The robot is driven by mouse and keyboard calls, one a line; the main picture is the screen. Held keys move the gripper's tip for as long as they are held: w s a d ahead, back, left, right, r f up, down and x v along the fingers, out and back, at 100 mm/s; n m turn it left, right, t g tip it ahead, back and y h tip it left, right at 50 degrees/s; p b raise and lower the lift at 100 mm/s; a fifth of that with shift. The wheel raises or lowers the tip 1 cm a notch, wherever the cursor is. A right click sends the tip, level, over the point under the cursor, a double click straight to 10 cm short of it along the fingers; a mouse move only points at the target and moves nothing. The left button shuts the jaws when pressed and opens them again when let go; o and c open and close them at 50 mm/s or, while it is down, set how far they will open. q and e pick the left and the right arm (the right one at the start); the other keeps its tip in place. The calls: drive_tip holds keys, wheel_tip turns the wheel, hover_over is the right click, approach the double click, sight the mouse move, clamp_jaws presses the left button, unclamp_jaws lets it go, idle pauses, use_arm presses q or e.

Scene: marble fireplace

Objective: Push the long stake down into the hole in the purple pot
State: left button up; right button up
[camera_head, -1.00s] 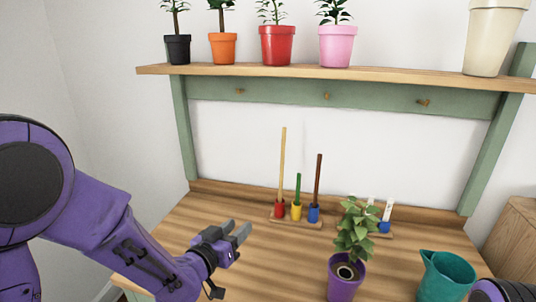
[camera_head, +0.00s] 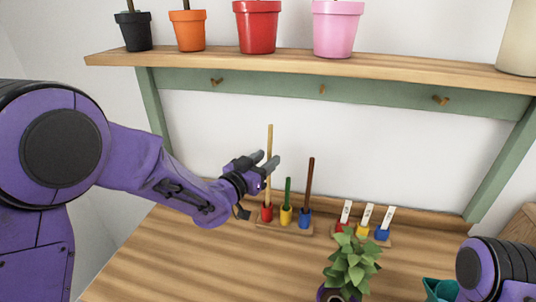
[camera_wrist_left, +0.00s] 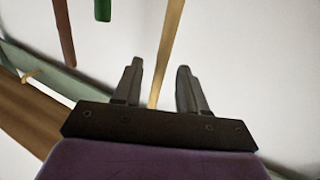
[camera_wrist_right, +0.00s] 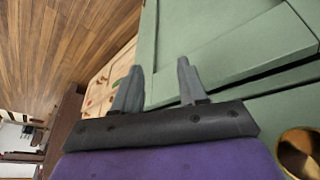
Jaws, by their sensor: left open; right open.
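The long tan stake (camera_head: 269,136) stands upright in a red holder (camera_head: 267,213) at the back of the table. My left gripper (camera_head: 267,158) is open at the stake's upper part. In the left wrist view, the stake (camera_wrist_left: 167,52) runs between the spread fingers (camera_wrist_left: 160,65), and I cannot tell whether they touch it. The purple pot (camera_head: 322,294) is mostly cut off at the bottom edge of the head view, and its leafy plant (camera_head: 351,262) covers the hole. My right gripper (camera_wrist_right: 161,65) is open and empty in the right wrist view, beside green furniture.
A short green stake (camera_head: 287,191) and a brown stake (camera_head: 311,183) stand just right of the long one. White labels (camera_head: 367,217) in colored holders stand farther right. A teal jug (camera_head: 438,290) is at lower right. A shelf (camera_head: 400,72) with pots hangs above. The table's left part is clear.

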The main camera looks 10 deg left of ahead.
sight(271, 129)
use_arm(q)
drive_tip(key=shift+x, duration=1.1)
clamp_jaws()
drive_tip(key=shift+r+p, duration=1.2)
drive_tip(key=shift+r, duration=0.15)
drive_tip(key=shift+r+p, duration=1.1)
drive_tip(key=shift+r, duration=0.3)
drive_tip(key=shift+r+p, duration=1.1)
drive_tip(key=shift+r, duration=0.15)
drive_tip(key=shift+f, duration=0.1)
